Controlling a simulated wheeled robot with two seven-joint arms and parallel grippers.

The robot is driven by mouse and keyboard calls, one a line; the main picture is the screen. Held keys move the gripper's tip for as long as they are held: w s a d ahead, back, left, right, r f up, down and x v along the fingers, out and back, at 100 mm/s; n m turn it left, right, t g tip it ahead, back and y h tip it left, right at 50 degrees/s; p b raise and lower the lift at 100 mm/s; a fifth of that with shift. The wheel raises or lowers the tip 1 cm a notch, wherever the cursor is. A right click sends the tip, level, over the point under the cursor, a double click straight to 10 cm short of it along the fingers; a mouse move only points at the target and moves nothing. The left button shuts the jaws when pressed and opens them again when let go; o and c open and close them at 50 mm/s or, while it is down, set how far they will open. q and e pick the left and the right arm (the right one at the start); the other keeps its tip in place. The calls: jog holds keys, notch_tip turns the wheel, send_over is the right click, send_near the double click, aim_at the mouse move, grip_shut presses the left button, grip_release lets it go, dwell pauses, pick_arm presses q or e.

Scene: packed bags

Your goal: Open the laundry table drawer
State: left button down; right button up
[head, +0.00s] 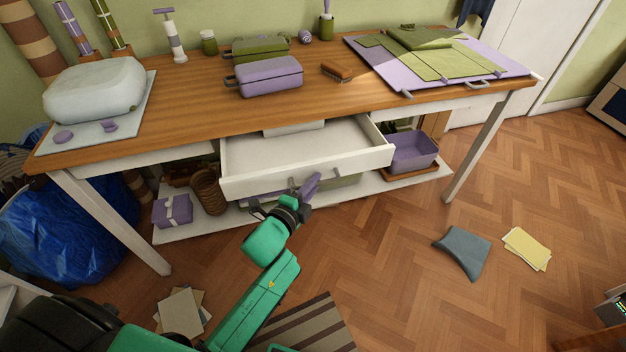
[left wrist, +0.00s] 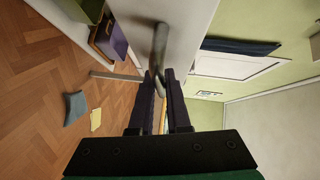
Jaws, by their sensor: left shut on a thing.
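The laundry table (head: 190,95) has a wood top and white legs. My right gripper is not in view.
Purple and green cases (head: 268,77) and a pale bag (head: 95,88) sit on the tabletop. The lower shelf holds a purple bin (head: 412,150) and a purple box (head: 172,210).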

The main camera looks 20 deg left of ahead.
pick_arm(q)
jog(key=shift+s+d, duration=0.1)
jog(key=shift+s, duration=0.05)
jog(key=c, duration=0.9)
grip_release()
jog(key=v, duration=1.4)
jog(key=shift+s+r, duration=0.1)
jog(key=shift+s, duration=0.1)
